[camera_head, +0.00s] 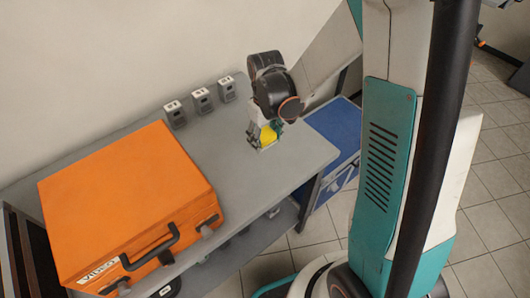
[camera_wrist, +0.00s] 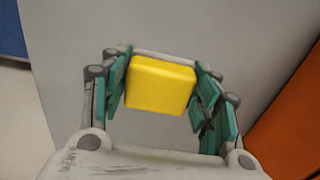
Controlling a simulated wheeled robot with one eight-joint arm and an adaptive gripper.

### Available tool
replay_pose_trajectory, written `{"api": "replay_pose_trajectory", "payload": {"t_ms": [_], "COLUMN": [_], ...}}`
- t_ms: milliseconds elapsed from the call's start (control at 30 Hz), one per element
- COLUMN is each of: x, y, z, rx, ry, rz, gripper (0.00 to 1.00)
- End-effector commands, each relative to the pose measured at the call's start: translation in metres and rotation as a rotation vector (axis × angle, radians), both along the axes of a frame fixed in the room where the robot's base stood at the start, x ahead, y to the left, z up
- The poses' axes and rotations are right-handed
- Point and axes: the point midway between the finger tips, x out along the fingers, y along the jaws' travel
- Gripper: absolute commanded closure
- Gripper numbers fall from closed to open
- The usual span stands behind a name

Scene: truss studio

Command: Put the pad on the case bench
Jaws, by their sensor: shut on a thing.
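The pad is a small yellow block (camera_wrist: 160,85), held between the green-lined fingers of my gripper (camera_wrist: 163,95) in the wrist view. In the head view the yellow pad (camera_head: 268,135) shows at the end of my gripper (camera_head: 264,138), low over the right part of the grey bench top (camera_head: 225,155). My gripper is shut on the pad. I cannot tell whether the pad touches the bench top. The orange case (camera_head: 130,200) lies closed on the left part of the same bench.
Several small grey devices, one of them a box (camera_head: 202,99), stand along the wall at the back of the bench. A blue box (camera_head: 338,135) is beyond the bench's right end. The bench top between the case and my gripper is clear.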

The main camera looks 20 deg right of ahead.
Motion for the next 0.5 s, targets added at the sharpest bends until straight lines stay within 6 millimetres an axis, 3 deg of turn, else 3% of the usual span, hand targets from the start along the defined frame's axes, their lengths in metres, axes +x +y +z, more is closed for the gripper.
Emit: {"api": "replay_pose_trajectory", "payload": {"t_ms": [33, 267, 500], "x": [0.0, 0.0, 0.0], "y": [0.0, 0.0, 0.0], "z": [-0.009, -0.021, -0.055], "rx": [0.0, 0.0, 0.0], "ry": [0.0, 0.0, -0.001], "rz": [0.0, 0.0, 0.0], "gripper": [0.7, 0.7, 0.7]}}
